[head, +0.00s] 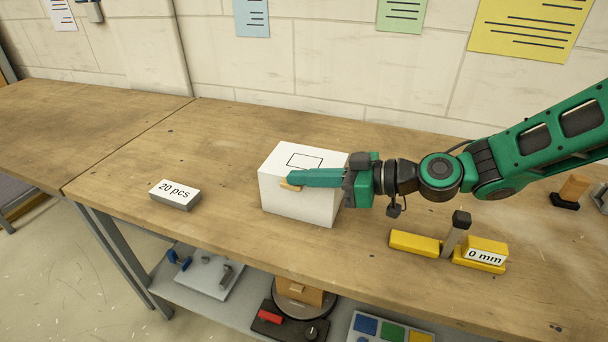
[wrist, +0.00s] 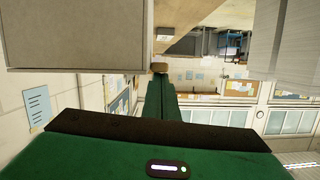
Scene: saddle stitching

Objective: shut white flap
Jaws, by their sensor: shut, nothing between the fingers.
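A white box (head: 290,208) stands on the wooden bench in the head view, with a dark rectangle outline on its top. I cannot make out a white flap apart from the box's faces. In the wrist view, the closed fingertips (wrist: 160,68) are beside the lower right corner of a large pale panel (wrist: 75,35), probably the box.
A yellow gauge (head: 415,243) with a grey upright and a "0 mm" label (head: 486,254) stands to the right, below my arm. The bench (head: 240,135) between the box and wall is clear.

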